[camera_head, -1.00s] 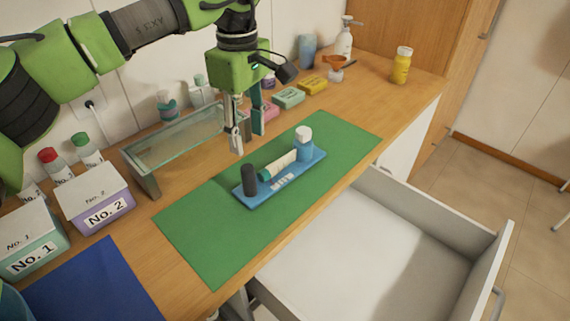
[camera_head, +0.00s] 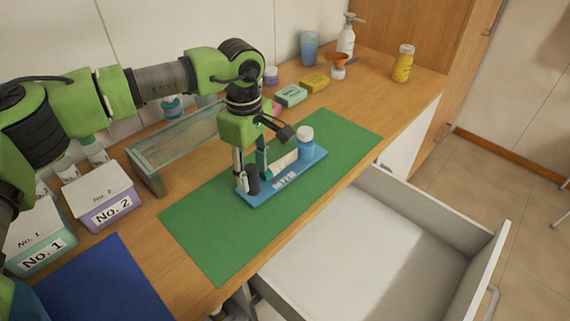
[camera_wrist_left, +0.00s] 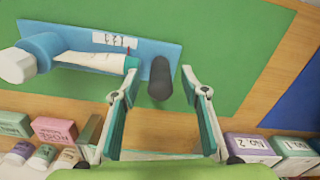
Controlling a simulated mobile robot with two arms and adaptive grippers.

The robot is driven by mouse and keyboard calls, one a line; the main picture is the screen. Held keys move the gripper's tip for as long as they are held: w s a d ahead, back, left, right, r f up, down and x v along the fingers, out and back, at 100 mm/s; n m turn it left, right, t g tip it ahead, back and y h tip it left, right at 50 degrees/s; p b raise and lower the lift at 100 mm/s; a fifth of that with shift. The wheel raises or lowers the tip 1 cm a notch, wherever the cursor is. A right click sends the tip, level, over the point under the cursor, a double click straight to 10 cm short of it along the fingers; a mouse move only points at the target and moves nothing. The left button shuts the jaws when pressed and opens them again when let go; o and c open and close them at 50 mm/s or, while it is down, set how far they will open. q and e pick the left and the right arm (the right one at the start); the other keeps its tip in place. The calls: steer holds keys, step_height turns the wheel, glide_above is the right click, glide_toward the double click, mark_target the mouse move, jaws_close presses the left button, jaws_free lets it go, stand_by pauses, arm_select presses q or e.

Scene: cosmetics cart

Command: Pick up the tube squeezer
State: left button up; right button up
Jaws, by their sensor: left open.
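In the left wrist view the cylinder (camera_wrist_left: 161,80) is between my open left fingertips (camera_wrist_left: 159,72), with a gap on each side. My left gripper (camera_head: 252,178) is low over the tray's left end in the head view. A white tube (camera_wrist_left: 92,62) with a teal end lies beside the cylinder. My right gripper is not in view.
The tray rests on a green mat (camera_head: 215,245). A glass-topped stand (camera_head: 180,137) and box No. 2 (camera_head: 103,196) are on the left. Small coloured boxes (camera_head: 291,95) line the back. An open, empty drawer (camera_head: 345,260) juts out in front.

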arm_select(q)
jaws_close()
steer(key=shift+r, duration=0.15)
steer(key=shift+r, duration=0.15)
steer(key=r+b, duration=0.1)
steer(key=r, duration=0.2)
steer(key=shift+s+r, duration=0.1)
steer(key=shift+s, duration=0.1)
steer(key=s+d+r+b, duration=0.1)
steer(key=s+r+b, duration=0.3)
steer(key=s+r, duration=0.5)
steer(key=shift+s+d+r, duration=0.15)
steer(key=shift+s+d, duration=0.1)
steer(key=shift+s, duration=2)
